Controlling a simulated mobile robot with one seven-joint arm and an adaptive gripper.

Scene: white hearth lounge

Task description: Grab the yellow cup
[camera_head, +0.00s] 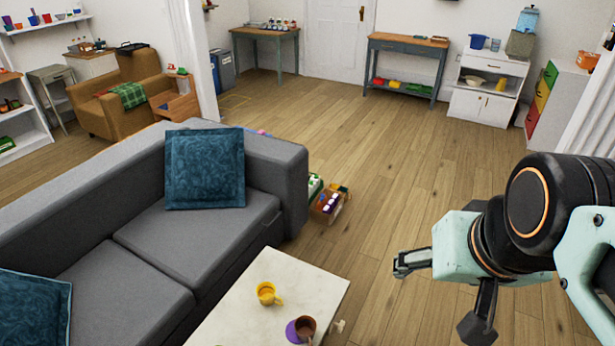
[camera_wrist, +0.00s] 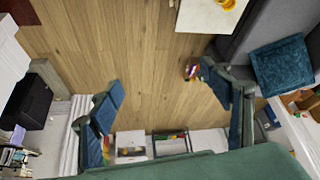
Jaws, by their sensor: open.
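The yellow cup (camera_head: 267,293) stands upright on a white coffee table (camera_head: 235,318) at the bottom of the head view, its handle pointing right. In the wrist view a yellow thing (camera_wrist: 228,3), likely this cup, is cut off by the top edge, on the white table top (camera_wrist: 200,18). My gripper (camera_head: 436,290) is open and empty, over bare floor to the right of the table and apart from the cup. In the wrist view its fingers (camera_wrist: 170,110) are spread wide with nothing between them.
A brown cup (camera_head: 306,326) on a purple saucer (camera_head: 292,333) stands near the yellow cup. A grey sofa (camera_head: 200,225) with blue cushions lies left of the table. A wooden box of small items (camera_head: 328,203) is on the floor by the sofa. The floor (camera_head: 400,170) ahead is clear.

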